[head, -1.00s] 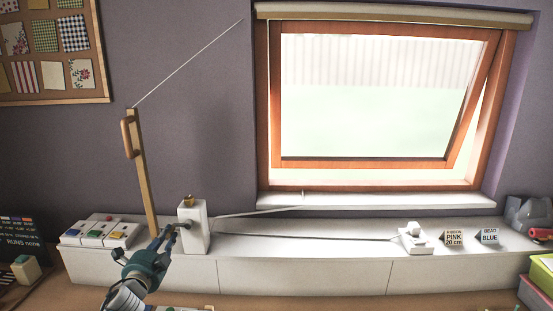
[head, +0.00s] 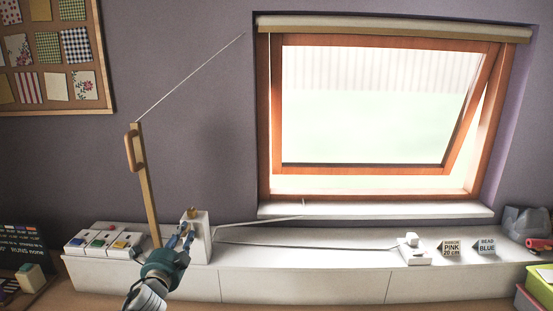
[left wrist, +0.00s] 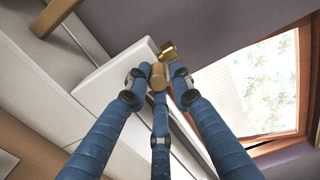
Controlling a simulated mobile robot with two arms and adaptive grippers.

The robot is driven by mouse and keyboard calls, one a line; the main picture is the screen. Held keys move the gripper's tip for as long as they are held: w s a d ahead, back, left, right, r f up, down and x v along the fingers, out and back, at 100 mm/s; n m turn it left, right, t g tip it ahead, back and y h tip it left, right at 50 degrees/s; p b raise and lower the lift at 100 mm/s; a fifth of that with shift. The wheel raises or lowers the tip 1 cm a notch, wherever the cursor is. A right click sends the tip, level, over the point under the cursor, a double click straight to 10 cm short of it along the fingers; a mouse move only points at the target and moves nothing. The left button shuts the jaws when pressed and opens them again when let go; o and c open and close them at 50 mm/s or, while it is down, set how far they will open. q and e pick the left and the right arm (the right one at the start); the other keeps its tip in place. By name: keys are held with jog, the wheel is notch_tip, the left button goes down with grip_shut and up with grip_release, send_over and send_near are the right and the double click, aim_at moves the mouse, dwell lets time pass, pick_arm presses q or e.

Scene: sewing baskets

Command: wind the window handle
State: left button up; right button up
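The window winder is a white box (head: 201,248) on the long white ledge below the window, with a small brass piece on top. Its wooden handle knob (left wrist: 158,77) shows between my left fingertips in the left wrist view. A brass part (left wrist: 168,50) is just beyond it. My left gripper (head: 181,237) is at the box's front left side, its blue fingers around the knob; the fingertips are very near it, but I cannot tell whether they press on it. The window (head: 375,105) has its sash tilted, with a gap at the right. My right gripper is out of view.
A wooden stick (head: 147,190) with a cord stands left of the winder. Coloured button boxes (head: 103,243) sit left of it. A cord runs right to a white block (head: 415,250), near signs for pink ribbon (head: 451,248) and a blue bead (head: 487,247). The ledge front is clear.

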pick_arm(q)
jog(key=shift+o, duration=0.8)
jog(key=shift+d, duration=0.15)
jog(key=shift+s+p, duration=1.2)
jog(key=shift+s, duration=1.25)
jog(key=shift+s+f, duration=0.1)
jog(key=shift+s, duration=1)
